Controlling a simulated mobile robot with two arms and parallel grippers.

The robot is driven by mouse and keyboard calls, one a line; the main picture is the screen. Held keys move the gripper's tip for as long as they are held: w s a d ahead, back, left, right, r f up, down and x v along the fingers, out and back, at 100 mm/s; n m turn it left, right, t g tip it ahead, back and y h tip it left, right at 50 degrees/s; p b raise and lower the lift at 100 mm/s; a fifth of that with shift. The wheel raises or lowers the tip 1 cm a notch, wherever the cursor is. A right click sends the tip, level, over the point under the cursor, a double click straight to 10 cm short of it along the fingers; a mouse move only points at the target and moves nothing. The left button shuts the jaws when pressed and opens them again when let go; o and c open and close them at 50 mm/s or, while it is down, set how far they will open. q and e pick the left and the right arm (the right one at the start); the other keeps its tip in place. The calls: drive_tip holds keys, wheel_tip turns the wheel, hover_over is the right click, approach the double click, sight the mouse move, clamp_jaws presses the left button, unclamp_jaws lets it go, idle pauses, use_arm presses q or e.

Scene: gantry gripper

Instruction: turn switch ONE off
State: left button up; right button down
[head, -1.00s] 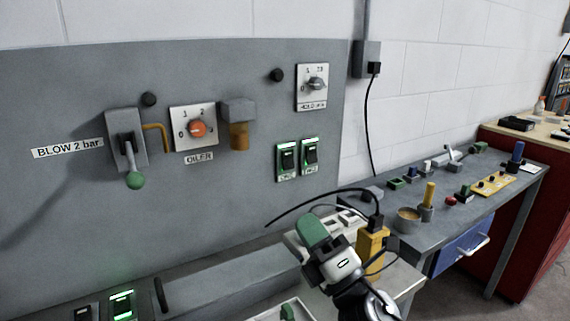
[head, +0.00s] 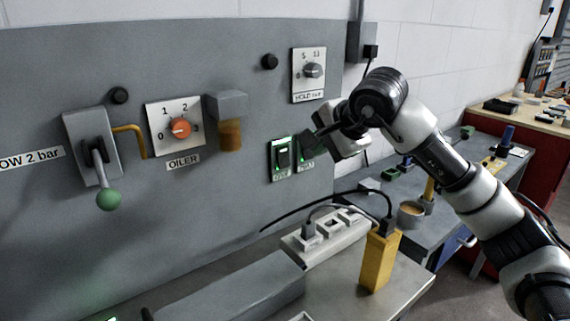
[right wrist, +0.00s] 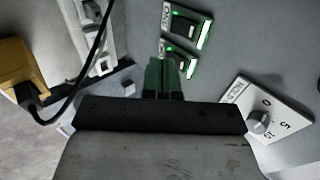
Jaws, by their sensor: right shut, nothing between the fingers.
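Switch ONE (head: 282,158) is the left of two black rocker switches side by side on the grey panel, with a lit green surround. Switch TWO (head: 306,151) is just right of it and is partly covered by my right gripper (head: 313,142). My right gripper is shut and empty, with its fingertips in front of switch TWO. In the right wrist view, the green fingers (right wrist: 164,76) point at the nearer switch, and switch ONE (right wrist: 187,29) is beyond it. Contact cannot be told. My left gripper is not in view.
The HOLD dial (head: 313,71) is above the switches. The OILER dial (head: 180,128) and a green-knobbed lever (head: 108,198) are further left. Below are a power strip (head: 330,230) with cables and a yellow block (head: 379,262).

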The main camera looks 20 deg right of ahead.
drive_tip(key=p, duration=0.3)
approach(281, 168)
drive_tip(key=shift+x, duration=3.55)
drive_tip(key=shift+d+f, duration=0.15)
drive_tip(key=shift+s+f, duration=0.1)
drive_tip(key=shift+w+f+b, duration=0.2)
drive_tip(key=shift+f+b, duration=0.25)
drive_tip(key=shift+b, duration=0.7)
drive_tip(key=shift+r+t+y, duration=0.3)
drive_tip(key=shift+r+t, duration=0.05)
drive_tip(key=shift+t, duration=0.05)
drive_tip(key=shift+w, duration=0.15)
drive_tip(key=shift+r, duration=0.1)
